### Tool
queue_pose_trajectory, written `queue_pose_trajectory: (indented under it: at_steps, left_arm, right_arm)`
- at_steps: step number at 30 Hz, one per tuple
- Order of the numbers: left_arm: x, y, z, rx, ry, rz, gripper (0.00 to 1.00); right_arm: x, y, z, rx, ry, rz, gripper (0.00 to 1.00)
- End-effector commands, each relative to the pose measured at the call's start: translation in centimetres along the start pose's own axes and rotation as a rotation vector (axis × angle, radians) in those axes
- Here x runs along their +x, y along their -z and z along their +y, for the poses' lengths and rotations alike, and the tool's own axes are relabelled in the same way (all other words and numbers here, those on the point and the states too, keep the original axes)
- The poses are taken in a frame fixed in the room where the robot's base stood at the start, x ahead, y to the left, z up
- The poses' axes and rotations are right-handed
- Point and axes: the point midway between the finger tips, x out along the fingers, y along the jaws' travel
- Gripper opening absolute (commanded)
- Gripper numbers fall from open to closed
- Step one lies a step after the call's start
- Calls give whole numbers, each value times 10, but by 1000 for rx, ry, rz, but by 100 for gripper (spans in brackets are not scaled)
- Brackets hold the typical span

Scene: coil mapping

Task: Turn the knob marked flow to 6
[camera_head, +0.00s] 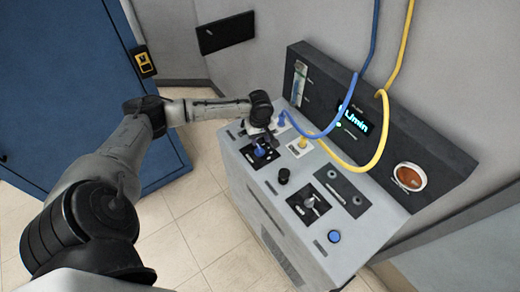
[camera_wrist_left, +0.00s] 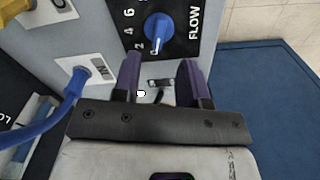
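The blue FLOW knob (camera_wrist_left: 158,27) sits on a black plate marked 2, 4, 6 in the left wrist view. A light mark on it faces the gripper, at the low end of the scale near the 2. The knob also shows in the head view (camera_head: 260,152), just below the left gripper (camera_head: 265,133). In the wrist view, the two purple fingers of the left gripper (camera_wrist_left: 160,78) are apart with nothing between them. The knob lies just beyond their tips, with no contact visible. My right gripper is in neither view.
The grey console (camera_head: 250,195) also carries a black knob (camera_head: 283,175), a metal-coloured control (camera_head: 310,202) and a blue button (camera_head: 334,236). A blue hose (camera_head: 352,90) and a yellow hose (camera_head: 383,125) loop over it. A lit display (camera_head: 355,120) shows "L/min". A blue cabinet (camera_head: 60,70) stands left.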

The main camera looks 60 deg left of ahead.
Motion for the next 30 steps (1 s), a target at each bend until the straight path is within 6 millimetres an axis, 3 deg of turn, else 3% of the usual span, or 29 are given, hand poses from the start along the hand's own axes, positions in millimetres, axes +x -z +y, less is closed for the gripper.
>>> queue_pose_trajectory:
  at_steps: [6,12,27,30]
  left_arm:
    - [38,0,0,1,1,0,39]
    - [58,0,0,1,0,0,39]
    - [68,0,0,2,0,1,39]
    - [68,0,0,2,0,1,31]
  right_arm:
    - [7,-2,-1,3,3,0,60]
    - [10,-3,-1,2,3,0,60]
    - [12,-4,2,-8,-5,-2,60]
    - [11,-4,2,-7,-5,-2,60]
